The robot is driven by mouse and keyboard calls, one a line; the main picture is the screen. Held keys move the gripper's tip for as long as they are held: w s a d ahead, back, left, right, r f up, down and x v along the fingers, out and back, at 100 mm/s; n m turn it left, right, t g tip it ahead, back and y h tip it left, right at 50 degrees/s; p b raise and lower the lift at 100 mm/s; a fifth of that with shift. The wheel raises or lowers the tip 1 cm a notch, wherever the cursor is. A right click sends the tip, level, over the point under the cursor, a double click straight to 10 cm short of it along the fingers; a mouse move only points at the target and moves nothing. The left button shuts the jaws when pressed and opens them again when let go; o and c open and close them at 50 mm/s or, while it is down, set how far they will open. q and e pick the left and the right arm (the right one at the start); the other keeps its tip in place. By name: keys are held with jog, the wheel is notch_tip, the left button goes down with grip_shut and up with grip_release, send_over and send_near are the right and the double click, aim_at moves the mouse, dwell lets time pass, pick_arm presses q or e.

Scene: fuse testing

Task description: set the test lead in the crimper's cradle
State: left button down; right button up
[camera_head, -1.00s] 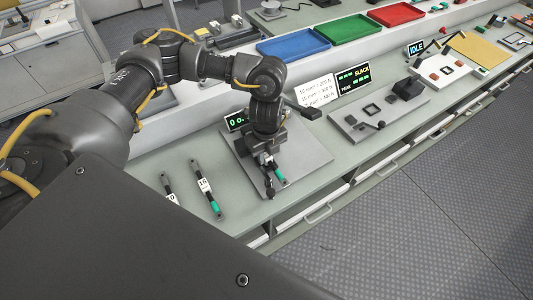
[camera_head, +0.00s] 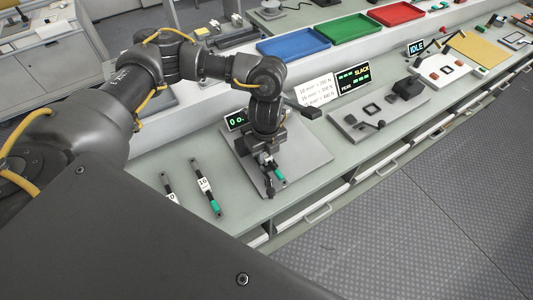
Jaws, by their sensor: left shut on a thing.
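My left gripper (camera_head: 271,177) is over the grey base plate of the crimper (camera_head: 310,157), pointing down. It is shut on a test lead (camera_head: 280,175), whose green part shows beside the fingers. The gripper and my arm hide most of the lead and the cradle, so I cannot tell whether the lead touches the cradle. The crimper's small green-lit display (camera_head: 235,121) shows behind my arm. My right gripper is not in view.
Two more leads with white tags lie on the bench to the left, a near one (camera_head: 206,191) and a partly hidden one (camera_head: 169,190). A second grey device (camera_head: 370,108) stands to the right, with a SLACK display (camera_head: 354,79). Blue (camera_head: 293,45), green and red trays sit behind.

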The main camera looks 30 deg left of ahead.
pick_arm(q)
jog(key=shift+f, duration=0.15)
jog(key=c, duration=1.5)
grip_release()
jog(key=o, duration=0.4)
jog(key=shift+w+d+f, duration=0.1)
jog(key=shift+f, duration=0.05)
jog(key=shift+s+f, duration=0.1)
jog(key=shift+s, duration=0.1)
jog(key=r, duration=0.7)
jog(key=r+b, duration=0.1)
jog(key=r, duration=0.3)
jog(key=shift+w+r, duration=0.25)
jog(key=shift+w, duration=0.05)
